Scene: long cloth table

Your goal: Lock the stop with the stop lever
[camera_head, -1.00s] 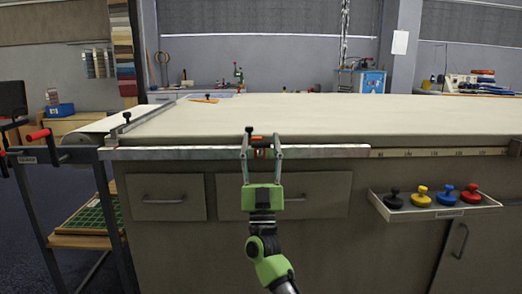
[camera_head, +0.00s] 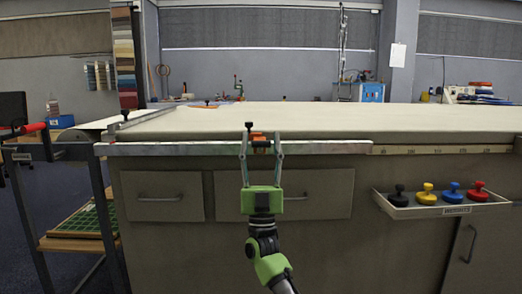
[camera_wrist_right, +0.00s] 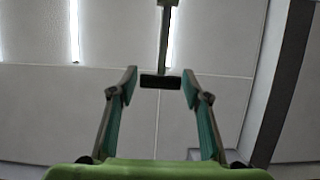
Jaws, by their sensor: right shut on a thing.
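The stop (camera_head: 259,136) is a small orange and dark piece on the pale metal rail (camera_head: 190,148) along the table's front edge. A black knob (camera_head: 248,126) stands upright at its left; it looks like part of the stop lever. My right gripper (camera_head: 261,136) comes from below, its two fingers on either side of the stop and shut on it. In the right wrist view a dark block (camera_wrist_right: 160,81) shows between the fingertips, with a thin stem above it. Contact is too small to see. My left gripper is not in view.
The long cloth table (camera_head: 330,118) is bare in the middle. A second metal bar (camera_head: 150,117) with a black knob lies along its left side. A tray (camera_head: 440,211) with black, yellow, blue and red knobs hangs at front right. Drawers are below the rail.

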